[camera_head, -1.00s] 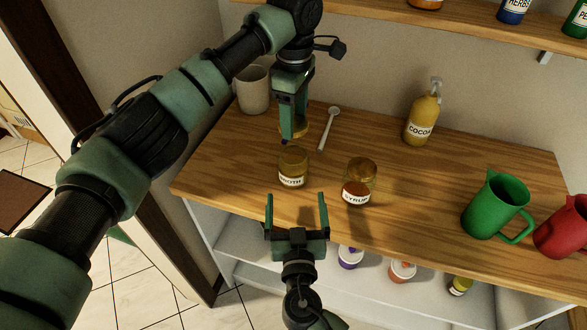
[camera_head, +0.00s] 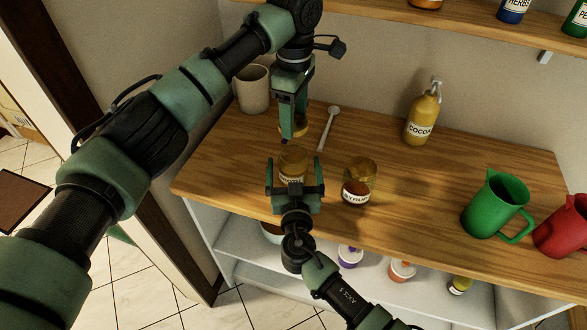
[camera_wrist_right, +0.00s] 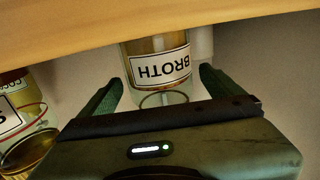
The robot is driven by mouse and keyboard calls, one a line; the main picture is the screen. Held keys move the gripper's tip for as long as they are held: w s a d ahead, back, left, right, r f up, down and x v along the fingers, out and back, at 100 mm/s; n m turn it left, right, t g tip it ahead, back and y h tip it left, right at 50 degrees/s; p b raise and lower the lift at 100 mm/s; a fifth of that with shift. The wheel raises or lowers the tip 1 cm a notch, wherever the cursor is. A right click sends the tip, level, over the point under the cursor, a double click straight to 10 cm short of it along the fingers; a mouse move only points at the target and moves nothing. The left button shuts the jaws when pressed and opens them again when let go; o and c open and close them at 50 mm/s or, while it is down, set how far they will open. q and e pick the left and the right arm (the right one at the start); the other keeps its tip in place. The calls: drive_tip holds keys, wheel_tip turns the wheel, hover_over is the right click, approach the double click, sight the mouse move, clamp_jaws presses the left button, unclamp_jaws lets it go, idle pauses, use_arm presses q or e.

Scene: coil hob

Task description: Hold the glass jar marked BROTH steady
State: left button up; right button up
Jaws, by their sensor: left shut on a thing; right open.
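The glass jar marked BROTH (camera_head: 293,155) stands upright on the wooden counter, its lower part partly hidden by my right gripper in the head view. In the right wrist view the jar (camera_wrist_right: 157,68) shows upside down between the fingers. My right gripper (camera_head: 294,167) is open, with one finger on each side of the jar; a gap shows beside it.
A SYRUP jar (camera_head: 359,183) stands close to the right of the BROTH jar. A white spoon (camera_head: 327,130) lies behind. A cocoa bottle (camera_head: 422,118), green jug (camera_head: 494,207), red jug (camera_head: 566,228) and pale cup (camera_head: 252,90) stand on the counter (camera_head: 430,190).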

clamp_jaws()
use_arm(q)
hover_over(294, 143)
drive_tip(key=s, duration=0.3)
drive_tip(key=shift+w+f, duration=0.1)
drive_tip(key=shift+f, duration=2.4)
drive_tip(key=shift+f, duration=0.9)
drive_tip(key=shift+f, duration=0.6)
